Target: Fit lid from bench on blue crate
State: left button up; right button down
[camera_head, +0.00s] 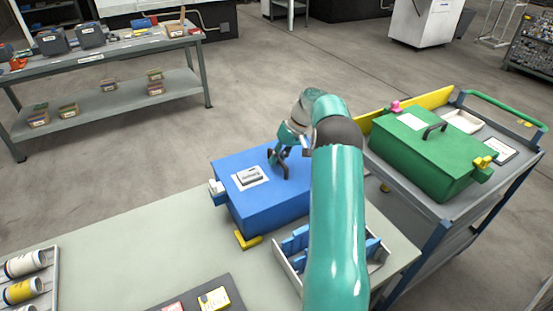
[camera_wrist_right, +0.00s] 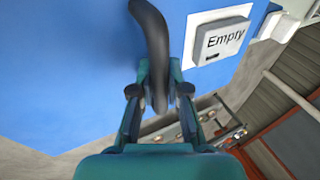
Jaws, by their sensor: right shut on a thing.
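The blue crate (camera_head: 268,212) stands on the bench (camera_head: 140,250), with its blue lid (camera_head: 232,168) over its top. The lid carries an "Empty" label, which also shows in the right wrist view (camera_wrist_right: 222,41), and a dark arched handle (camera_head: 279,165). My right gripper (camera_head: 284,152) is shut on this handle; in the right wrist view the handle (camera_wrist_right: 152,40) runs between the fingers. The lid looks level and in line with the crate, but I cannot tell whether it rests fully on the rim. My arm hides the crate's right end. My left gripper is out of view.
A tray with blue parts (camera_head: 290,262) lies just in front of the crate, partly behind my arm. A yellow bracket (camera_head: 247,240) is at the crate's foot. A green lidded crate (camera_head: 424,150) stands on a cart at right. The bench's left middle is clear.

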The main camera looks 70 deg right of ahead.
jog(key=c, duration=1.1)
grip_release()
jog(key=v, duration=1.1)
jog(key=shift+s+r, duration=0.1)
jog(key=shift+r, duration=0.3)
